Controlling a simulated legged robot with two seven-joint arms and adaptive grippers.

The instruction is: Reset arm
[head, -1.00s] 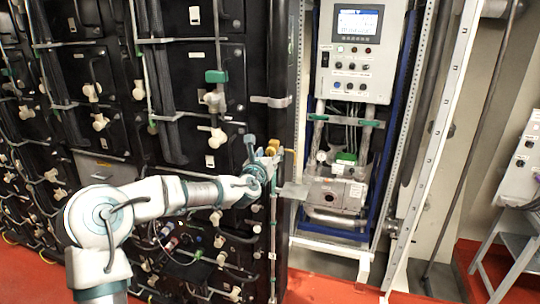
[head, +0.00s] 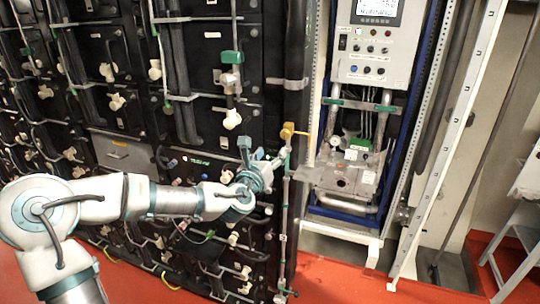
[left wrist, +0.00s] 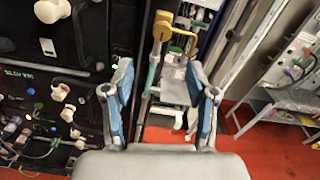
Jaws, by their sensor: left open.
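My left arm comes in from the left in the head view. Its gripper (head: 268,163) is beside the right edge of the black battery rack, below and left of a yellow handle (head: 289,131). In the left wrist view the two blue-padded fingers of the gripper (left wrist: 163,100) stand wide apart with nothing held between them. The yellow handle (left wrist: 165,25) shows beyond the fingertips, on a thin upright rod, apart from the fingers. My right gripper is not in view.
The black battery rack (head: 205,50) with cables and pale connectors fills the left. A grey control box (head: 375,45) with a screen stands right of it, above a metal unit (head: 345,178). A white slotted post (head: 450,130) leans at right. Red floor (head: 330,280) is open in front.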

